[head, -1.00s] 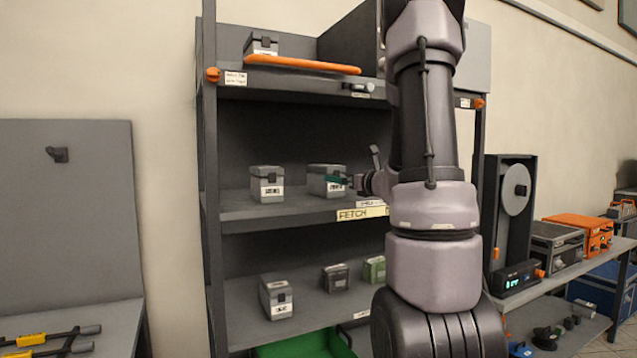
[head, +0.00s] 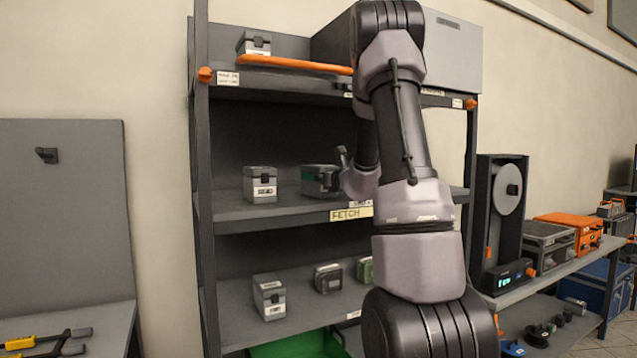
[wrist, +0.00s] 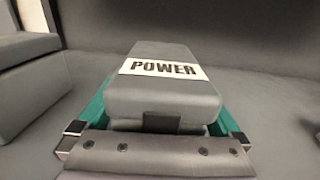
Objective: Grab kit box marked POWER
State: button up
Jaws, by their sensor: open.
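The grey kit box marked POWER (wrist: 165,98) fills the middle of the wrist view, its white label readable on top. In the head view the box (head: 317,190) stands on the middle shelf (head: 285,211), partly covered by my gripper. My gripper (wrist: 163,118) is open, with a teal finger along each side of the box. The box sits between the fingers; I cannot tell whether they touch it. In the head view my gripper (head: 324,176) is at the box, and my arm hides the right part of the shelf.
Another grey kit box (head: 260,185) stands to the left on the same shelf. Below are a grey box (head: 269,297), a dark box (head: 328,278) and a green one (head: 364,270). The upper shelf holds a box (head: 254,43) behind an orange bar (head: 295,64).

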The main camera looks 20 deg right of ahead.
grip_shut()
